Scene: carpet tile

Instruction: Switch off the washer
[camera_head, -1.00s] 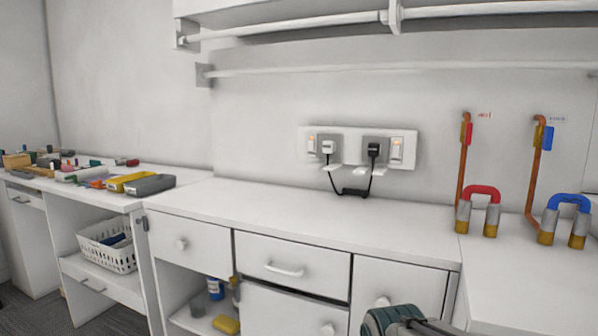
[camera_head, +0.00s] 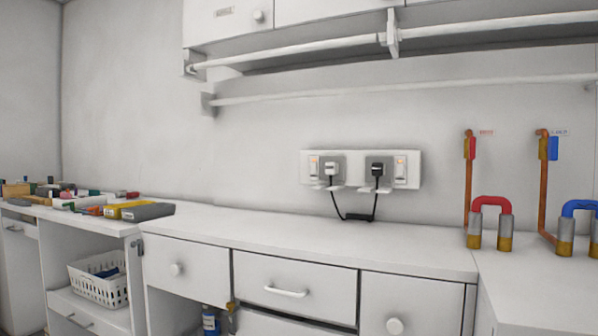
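A white double socket panel (camera_head: 361,168) is on the wall above the counter. My gripper is not in this view.
The white counter (camera_head: 300,240) below the panel is clear. Red-handled (camera_head: 491,205) and blue-handled (camera_head: 578,210) pipe fittings stand at right. Tools and boxes (camera_head: 125,210) lie on the left bench. A rail (camera_head: 400,90) and cupboards (camera_head: 330,10) overhang the wall.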

